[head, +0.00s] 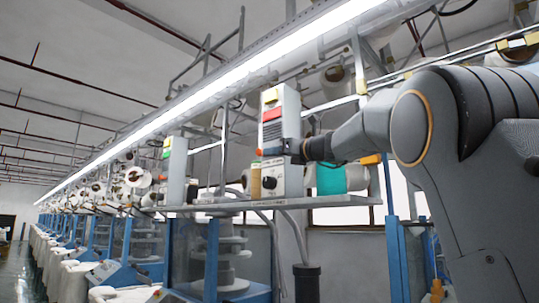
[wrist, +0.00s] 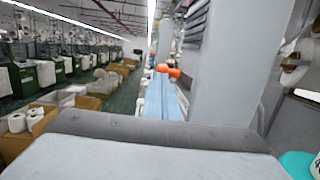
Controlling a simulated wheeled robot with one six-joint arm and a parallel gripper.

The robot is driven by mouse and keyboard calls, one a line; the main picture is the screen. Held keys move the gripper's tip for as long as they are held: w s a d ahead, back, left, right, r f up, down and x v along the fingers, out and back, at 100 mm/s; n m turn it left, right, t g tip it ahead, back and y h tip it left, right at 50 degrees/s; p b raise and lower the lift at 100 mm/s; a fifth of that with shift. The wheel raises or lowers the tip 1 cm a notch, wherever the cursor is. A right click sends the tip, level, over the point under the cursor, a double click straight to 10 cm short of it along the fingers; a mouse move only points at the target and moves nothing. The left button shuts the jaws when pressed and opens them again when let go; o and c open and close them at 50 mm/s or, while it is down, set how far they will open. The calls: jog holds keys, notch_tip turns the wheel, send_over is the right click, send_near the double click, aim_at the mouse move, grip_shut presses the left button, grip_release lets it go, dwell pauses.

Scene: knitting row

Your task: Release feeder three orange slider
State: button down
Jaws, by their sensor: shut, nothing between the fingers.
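My arm reaches in from the right in the head view. My gripper (head: 292,149) is small and dark there, in front of the lower part of a grey box with a red panel (head: 272,133). It appears shut and empty, and I cannot tell if it touches the box. A small orange piece (head: 371,159) shows just below my arm, right of the gripper. In the wrist view, orange pieces (wrist: 168,70) stand out beside a grey upright, beyond the broad grey surface in the foreground. I cannot tell which orange piece is feeder three's slider.
A shelf (head: 240,205) under the box carries a teal cone (head: 331,179) and a tan bottle (head: 255,180). Metal rails and a bright lamp strip (head: 230,75) run overhead. Blue machine frames (head: 212,255) stand below. An aisle with cartons (wrist: 85,103) lies left in the wrist view.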

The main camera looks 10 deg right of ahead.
jog(key=b+v, duration=0.4)
jog(key=v, duration=0.8)
jog(key=shift+s+d, duration=0.15)
jog(key=shift+d, duration=0.1)
